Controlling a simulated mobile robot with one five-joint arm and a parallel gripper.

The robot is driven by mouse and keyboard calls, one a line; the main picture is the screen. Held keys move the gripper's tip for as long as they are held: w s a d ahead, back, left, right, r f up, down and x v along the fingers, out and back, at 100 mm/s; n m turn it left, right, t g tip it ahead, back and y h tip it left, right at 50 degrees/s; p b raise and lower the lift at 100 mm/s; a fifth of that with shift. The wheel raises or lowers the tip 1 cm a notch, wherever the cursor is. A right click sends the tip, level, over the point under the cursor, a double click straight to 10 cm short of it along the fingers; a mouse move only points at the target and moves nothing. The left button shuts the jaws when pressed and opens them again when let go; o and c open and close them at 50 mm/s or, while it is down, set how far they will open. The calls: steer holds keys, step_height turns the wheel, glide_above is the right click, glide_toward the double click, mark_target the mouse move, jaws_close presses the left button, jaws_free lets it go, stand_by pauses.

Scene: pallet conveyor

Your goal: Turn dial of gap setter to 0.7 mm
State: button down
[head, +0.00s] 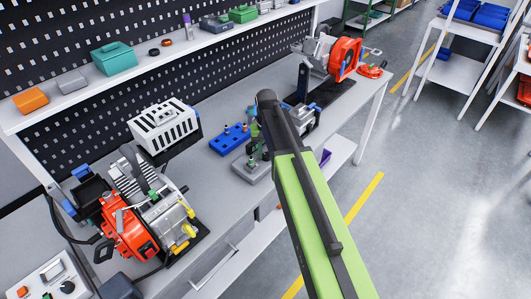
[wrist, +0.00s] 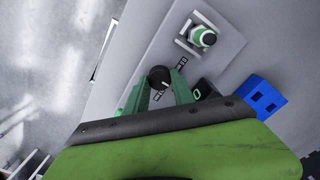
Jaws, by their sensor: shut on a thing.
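The gap setter (wrist: 211,63) is a grey plate in the wrist view, with a round black dial (wrist: 159,75) on it. Small dark markings lie on both sides of the dial, too small to read. A pale pointer line seems to show on the dial, but I cannot tell its setting. My gripper (wrist: 161,83) has its two green fingers on either side of the dial and is shut on it. A green-and-white round part (wrist: 203,37) sits in a holder on the same plate. In the head view the gap setter's grey base (head: 252,171) shows beside my arm, which hides the dial.
A blue block (wrist: 263,97) with dark holes lies beside the plate; it also shows in the head view (head: 229,139). An orange engine (head: 130,238) stands at the bench's near left, a white slotted box (head: 163,126) behind it. Another orange machine (head: 343,58) stands at the far end.

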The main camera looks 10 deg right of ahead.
mark_target(266, 154)
steer(key=c, duration=1.1)
jaws_free()
steer(key=shift+o, duration=0.2)
steer(key=shift+r, duration=0.1)
step_height(266, 154, up, 17)
steer(key=p, duration=1.7)
